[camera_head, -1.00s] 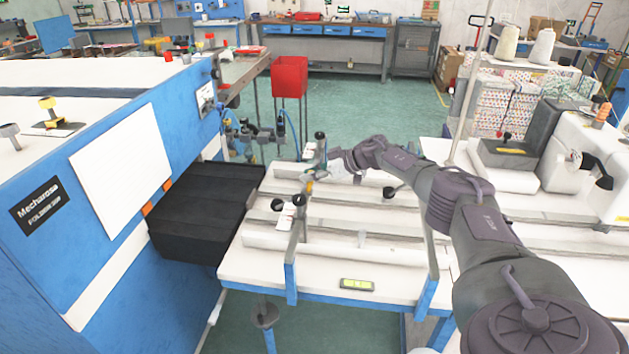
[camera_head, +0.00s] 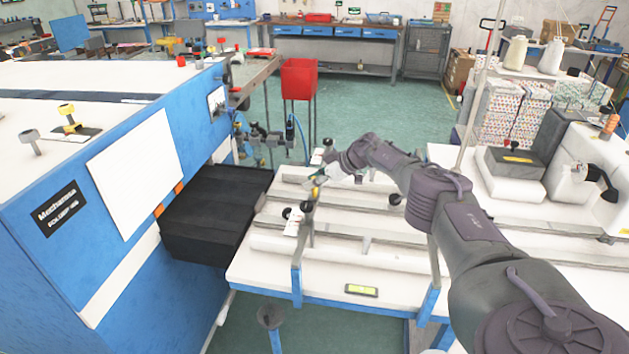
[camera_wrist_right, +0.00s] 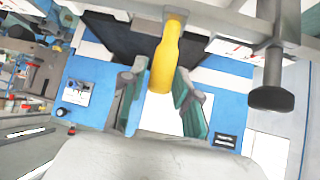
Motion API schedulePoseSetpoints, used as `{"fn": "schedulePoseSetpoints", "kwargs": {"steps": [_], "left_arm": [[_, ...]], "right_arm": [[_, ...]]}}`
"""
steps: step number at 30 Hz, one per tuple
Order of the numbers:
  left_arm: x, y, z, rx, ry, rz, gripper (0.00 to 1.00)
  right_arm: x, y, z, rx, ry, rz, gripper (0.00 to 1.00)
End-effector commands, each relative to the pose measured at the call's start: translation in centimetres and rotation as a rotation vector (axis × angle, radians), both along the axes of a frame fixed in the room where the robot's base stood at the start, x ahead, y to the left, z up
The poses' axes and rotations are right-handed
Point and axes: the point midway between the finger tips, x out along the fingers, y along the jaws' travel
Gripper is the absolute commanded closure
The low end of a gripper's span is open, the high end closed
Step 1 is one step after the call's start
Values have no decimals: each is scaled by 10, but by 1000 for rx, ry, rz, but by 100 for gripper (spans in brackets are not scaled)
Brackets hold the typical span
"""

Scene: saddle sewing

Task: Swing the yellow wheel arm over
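The yellow part of the wheel arm (camera_wrist_right: 165,58) is a smooth rounded handle in the right wrist view, hanging from a grey bar. My right gripper (camera_wrist_right: 158,105) is open, with one finger on each side of the handle's lower end; gaps show on both sides. In the head view the yellow part (camera_head: 317,190) is a small spot over the left end of the white table, and my right gripper (camera_head: 325,182) is beside it, small and partly hidden. Black wheels (camera_head: 287,213) sit just below it. My left gripper is not in view.
The white table (camera_head: 270,270) carries long grey rails. A blue machine (camera_head: 120,280) with a black box-like part (camera_head: 215,205) stands left of it. A dark round-ended post (camera_wrist_right: 271,95) is right of the gripper in the wrist view. A sewing machine (camera_head: 575,150) stands at right.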

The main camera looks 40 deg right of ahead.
Motion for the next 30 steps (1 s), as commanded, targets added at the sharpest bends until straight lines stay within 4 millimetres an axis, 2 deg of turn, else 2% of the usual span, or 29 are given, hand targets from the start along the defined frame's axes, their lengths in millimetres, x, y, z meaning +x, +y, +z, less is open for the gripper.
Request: {"fn": "schedulePoseSetpoints", "kwargs": {"steps": [2,11,17,30], "left_arm": [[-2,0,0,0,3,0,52],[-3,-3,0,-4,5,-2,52],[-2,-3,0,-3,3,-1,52],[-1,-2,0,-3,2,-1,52]], "right_arm": [[0,0,0,1,-1,0,52],[-1,-1,0,1,0,-1,52],[-9,-8,9,-2,-1,-1,52],[-63,-39,63,-1,0,-1,52]]}}
